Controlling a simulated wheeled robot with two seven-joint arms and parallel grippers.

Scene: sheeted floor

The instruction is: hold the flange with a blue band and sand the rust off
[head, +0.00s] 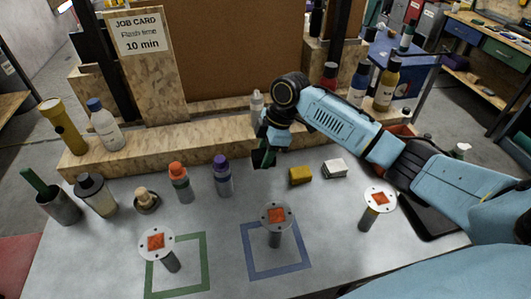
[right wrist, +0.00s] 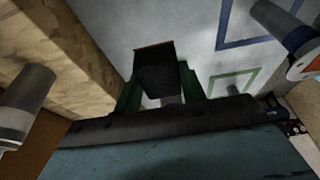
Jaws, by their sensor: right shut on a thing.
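My right gripper (head: 264,157) hangs above the table behind the middle flange, shut on a dark block (right wrist: 160,70) with a reddish-brown edge. The block sits between green fingers in the right wrist view and is apart from the flanges. My left gripper is not in view.
A yellow block (head: 300,176) and a white block (head: 335,168) lie right of the gripper. An orange-capped bottle (head: 180,185) and a purple-capped bottle (head: 223,180) stand left. A wooden ledge (head: 185,138) with bottles runs behind. A dark tray (head: 430,222) lies at right.

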